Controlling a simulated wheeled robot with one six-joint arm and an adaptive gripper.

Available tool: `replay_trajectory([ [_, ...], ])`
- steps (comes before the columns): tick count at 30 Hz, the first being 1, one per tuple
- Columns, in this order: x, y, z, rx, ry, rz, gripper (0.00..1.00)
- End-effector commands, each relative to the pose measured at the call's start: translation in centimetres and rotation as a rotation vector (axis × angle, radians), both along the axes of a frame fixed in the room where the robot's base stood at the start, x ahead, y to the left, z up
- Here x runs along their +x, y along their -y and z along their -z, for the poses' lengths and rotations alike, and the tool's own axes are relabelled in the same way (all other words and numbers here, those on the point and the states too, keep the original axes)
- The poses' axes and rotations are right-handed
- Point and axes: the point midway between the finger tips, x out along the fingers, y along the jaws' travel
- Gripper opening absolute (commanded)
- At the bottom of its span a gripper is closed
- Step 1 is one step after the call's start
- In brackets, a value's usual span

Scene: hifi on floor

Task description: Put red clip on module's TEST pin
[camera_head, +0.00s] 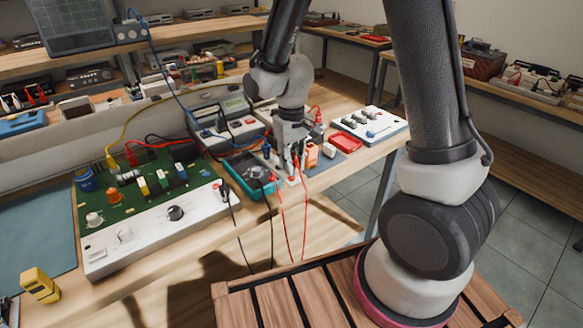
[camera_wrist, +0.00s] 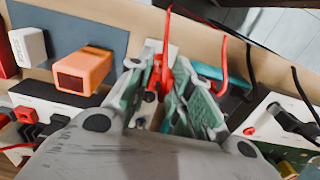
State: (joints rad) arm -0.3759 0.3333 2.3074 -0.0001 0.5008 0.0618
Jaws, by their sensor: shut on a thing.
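My gripper (camera_head: 292,172) is over the front part of the bench, right of the teal multimeter. In the wrist view its fingers (camera_wrist: 163,88) are closed around a red clip (camera_wrist: 156,78). A red lead runs up in that picture from the clip. In the head view the red clip (camera_head: 297,166) shows small at the fingertips, with red leads hanging over the bench edge. A small pale plate (camera_wrist: 155,46) lies just beyond the fingertips; it may be the module, but I cannot read a TEST label. The fingers hide any pin and whether the clip touches it.
The teal multimeter (camera_head: 247,170) and a green circuit board with a white front panel (camera_head: 155,233) stand to the left. Loose leads hang along the bench front.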

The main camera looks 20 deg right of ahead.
Motion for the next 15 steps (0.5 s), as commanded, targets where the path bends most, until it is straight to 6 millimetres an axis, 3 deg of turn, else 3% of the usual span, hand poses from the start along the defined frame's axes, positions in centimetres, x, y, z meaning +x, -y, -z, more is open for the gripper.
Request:
replay_trajectory([
  [6, 0.1, 0.0, -4.9, 0.002, 0.007, 0.0, 0.04],
  [15, 0.1, 0.0, -8.8, 0.001, 0.002, 0.0, 0.04],
])
